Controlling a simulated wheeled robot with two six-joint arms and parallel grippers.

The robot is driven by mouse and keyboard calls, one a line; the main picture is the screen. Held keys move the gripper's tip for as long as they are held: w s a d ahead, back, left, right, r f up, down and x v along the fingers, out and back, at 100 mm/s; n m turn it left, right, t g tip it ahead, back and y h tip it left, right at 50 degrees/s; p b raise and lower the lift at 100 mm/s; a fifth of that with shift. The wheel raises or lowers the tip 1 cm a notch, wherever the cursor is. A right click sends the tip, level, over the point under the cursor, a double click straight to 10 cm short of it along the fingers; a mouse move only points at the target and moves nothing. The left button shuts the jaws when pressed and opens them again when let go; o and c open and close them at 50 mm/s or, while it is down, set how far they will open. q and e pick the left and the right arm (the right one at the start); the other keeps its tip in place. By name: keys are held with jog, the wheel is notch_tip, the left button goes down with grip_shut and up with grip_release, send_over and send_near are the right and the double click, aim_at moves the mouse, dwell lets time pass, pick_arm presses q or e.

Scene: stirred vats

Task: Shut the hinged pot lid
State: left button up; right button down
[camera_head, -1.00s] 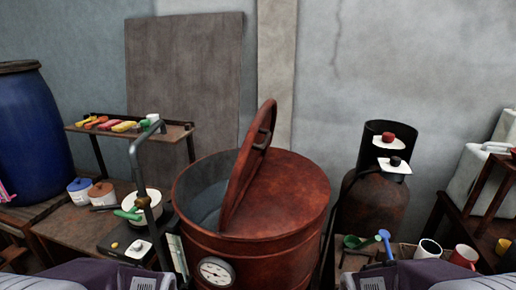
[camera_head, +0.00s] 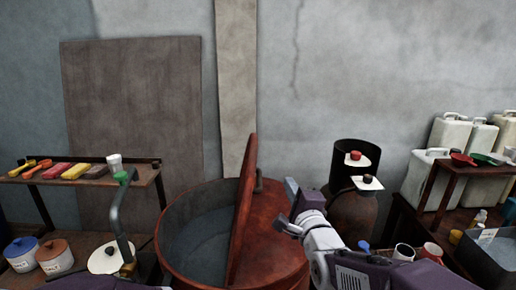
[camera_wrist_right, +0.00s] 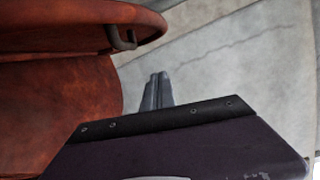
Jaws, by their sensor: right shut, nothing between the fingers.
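The rust-red pot lid (camera_head: 243,215) stands nearly upright on its hinge across the middle of the round vat (camera_head: 290,258). The left half of the vat's mouth is open and shows a grey inside. The lid's dark handle (camera_head: 259,185) is on its right face. In the right wrist view the lid (camera_wrist_right: 60,28) and handle (camera_wrist_right: 122,40) are at upper left. My right gripper (camera_head: 291,188) is shut and empty, above the fixed right half of the top, to the right of the lid and apart from it. Its fingers (camera_wrist_right: 157,92) also show in the wrist view.
A gas cylinder (camera_head: 350,215) stands behind and right of my right gripper.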

notch_tip(320, 180, up, 2)
jog(key=a, duration=0.1)
jog(key=r+y+p, duration=0.1)
jog(key=r+p, duration=0.1)
jog(key=p, duration=0.5)
send_over(258, 179)
jog(key=d, duration=0.1)
jog(key=shift+s+d+f+n, duration=0.1)
jog(key=shift+f+n, duration=0.05)
jog(key=shift+n, duration=0.15)
jog(key=shift+s+a, duration=0.15)
jog(key=shift+a, duration=0.5)
pick_arm(q)
notch_tip(258, 179, up, 8)
jog(key=shift+d, duration=0.25)
pick_arm(e)
jog(key=shift+d, duration=0.15)
pick_arm(q)
jog(key=shift+r, duration=0.1)
